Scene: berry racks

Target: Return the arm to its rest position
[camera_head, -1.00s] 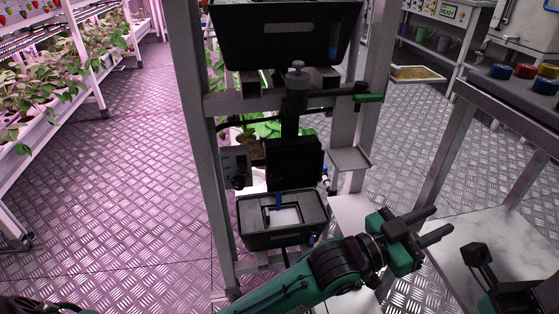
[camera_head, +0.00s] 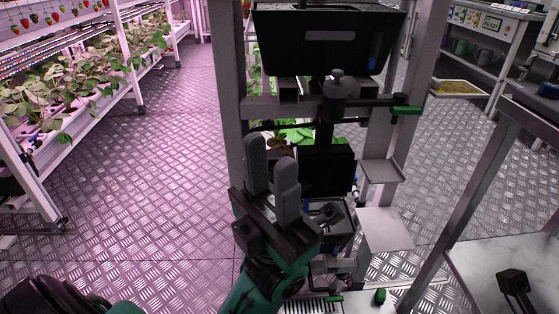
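My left arm rises from the bottom of the head view, green and black. Its gripper (camera_head: 271,173) points up and away, with two grey fingers standing apart and nothing between them. It is in front of the lower part of a metal frame rack (camera_head: 232,110) and hides part of it, including much of a low black tray. I cannot tell how far the fingers are from the rack. My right gripper is not in view.
A black bin (camera_head: 290,45) sits high on the rack, above a black box (camera_head: 327,172). A planted shelf (camera_head: 40,140) stands at the left, with clear metal floor (camera_head: 150,200) between. A grey-legged table (camera_head: 455,205) is at the right.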

